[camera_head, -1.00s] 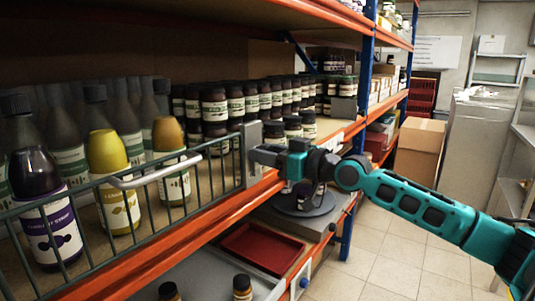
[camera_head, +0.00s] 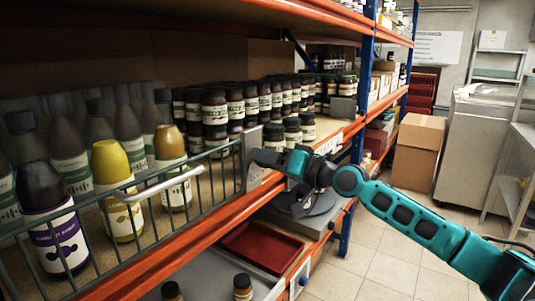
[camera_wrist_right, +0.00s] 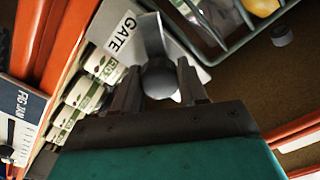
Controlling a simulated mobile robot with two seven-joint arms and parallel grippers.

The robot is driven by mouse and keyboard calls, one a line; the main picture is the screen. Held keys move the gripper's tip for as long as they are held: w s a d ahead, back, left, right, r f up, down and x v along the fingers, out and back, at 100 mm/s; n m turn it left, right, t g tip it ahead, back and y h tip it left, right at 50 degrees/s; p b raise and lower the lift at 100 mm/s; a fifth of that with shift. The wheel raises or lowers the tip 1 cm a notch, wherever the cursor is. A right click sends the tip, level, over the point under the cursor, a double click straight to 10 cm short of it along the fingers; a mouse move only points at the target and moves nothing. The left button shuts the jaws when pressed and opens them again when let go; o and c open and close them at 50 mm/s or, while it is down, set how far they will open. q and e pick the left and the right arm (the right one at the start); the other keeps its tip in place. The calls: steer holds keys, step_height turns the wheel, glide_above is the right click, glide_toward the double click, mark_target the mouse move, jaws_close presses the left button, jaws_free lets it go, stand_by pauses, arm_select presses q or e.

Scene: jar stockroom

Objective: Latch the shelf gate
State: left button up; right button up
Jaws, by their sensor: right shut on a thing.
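The shelf gate is a green wire panel (camera_head: 215,178) with a pale bar handle (camera_head: 160,184), standing along the shelf front before the bottles. A grey upright plate (camera_head: 252,148) stands at its right end. My right gripper (camera_head: 258,157) is at this plate in the head view. In the right wrist view, my right gripper (camera_wrist_right: 160,77) is shut on a round dark knob (camera_wrist_right: 160,83), which has a grey lever (camera_wrist_right: 153,38) over a plate marked GATE (camera_wrist_right: 122,35). The gripper's fingers lie on both sides of the knob. My left gripper is not in view.
Tall bottles (camera_head: 122,205) stand behind the gate, and rows of dark jars (camera_head: 215,105) stand deeper on the shelf. A red tray (camera_head: 262,247) lies on the level below. A blue post (camera_head: 366,75) rises to the right. The aisle floor (camera_head: 375,255) is clear.

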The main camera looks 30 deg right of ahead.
steer(key=shift+r+m+p, duration=0.15)
steer(key=shift+m+p, duration=0.35)
steer(key=shift+m, duration=0.4)
steer(key=shift+m+p, duration=0.6)
steer(key=shift+m, duration=0.4)
steer(key=m+p, duration=0.2)
steer(key=m, duration=0.2)
steer(key=shift+p, duration=0.35)
steer(key=shift+m+p, duration=0.45)
steer(key=shift+m, duration=0.85)
steer(key=o, duration=1)
steer(key=shift+f, duration=0.2)
steer(key=shift+o, duration=0.2)
